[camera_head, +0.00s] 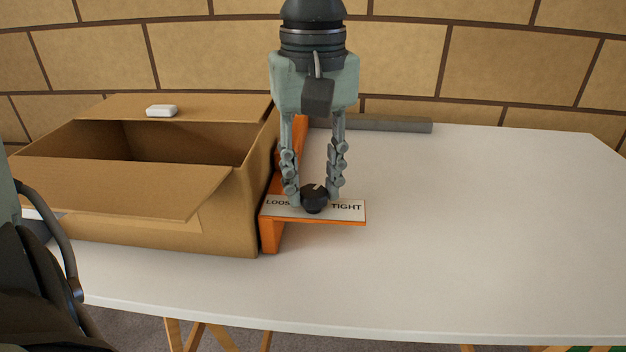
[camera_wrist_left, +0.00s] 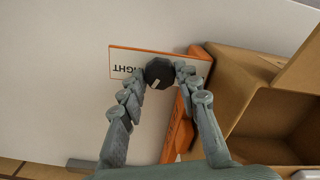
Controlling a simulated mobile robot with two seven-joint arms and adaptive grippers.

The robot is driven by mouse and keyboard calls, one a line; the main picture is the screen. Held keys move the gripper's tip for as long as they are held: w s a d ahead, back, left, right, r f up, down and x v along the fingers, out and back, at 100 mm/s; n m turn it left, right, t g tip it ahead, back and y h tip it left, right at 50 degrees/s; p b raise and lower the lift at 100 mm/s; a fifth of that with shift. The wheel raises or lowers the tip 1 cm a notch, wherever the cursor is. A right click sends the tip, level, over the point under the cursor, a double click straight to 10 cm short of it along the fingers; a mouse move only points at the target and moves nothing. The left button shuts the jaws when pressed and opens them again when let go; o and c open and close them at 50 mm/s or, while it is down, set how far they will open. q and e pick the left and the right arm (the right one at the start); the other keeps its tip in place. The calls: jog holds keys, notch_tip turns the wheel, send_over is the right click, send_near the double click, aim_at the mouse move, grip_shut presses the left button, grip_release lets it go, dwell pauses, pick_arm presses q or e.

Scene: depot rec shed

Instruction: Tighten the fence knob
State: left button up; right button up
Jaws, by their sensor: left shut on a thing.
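The fence knob (camera_head: 314,199) is black with a pale pointer line. It sits on a white label plate (camera_head: 349,210) reading LOOSE at left and TIGHT at right, on an orange fence bracket (camera_head: 271,236). In the head view the pointer line leans up and slightly right, between the two words. My left gripper (camera_head: 314,190) comes down from above with its fingers on both sides of the knob, shut on it. In the left wrist view the knob (camera_wrist_left: 159,72) lies between the fingertips (camera_wrist_left: 158,78), and part of the label is hidden. My right gripper does not show.
An open cardboard box (camera_head: 222,225) stands close against the bracket's left side. A small white block (camera_head: 161,111) lies on its back flap. A grey bar (camera_head: 390,125) lies at the table's back edge. The white table (camera_head: 480,220) is clear to the right.

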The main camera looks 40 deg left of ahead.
aim_at(313, 192)
pick_arm(q)
jog(key=shift+m, duration=2)
jog(key=shift+s, duration=0.1)
jog(key=o, duration=1.2)
jog(key=shift+c, duration=0.2)
notch_tip(313, 192, up, 12)
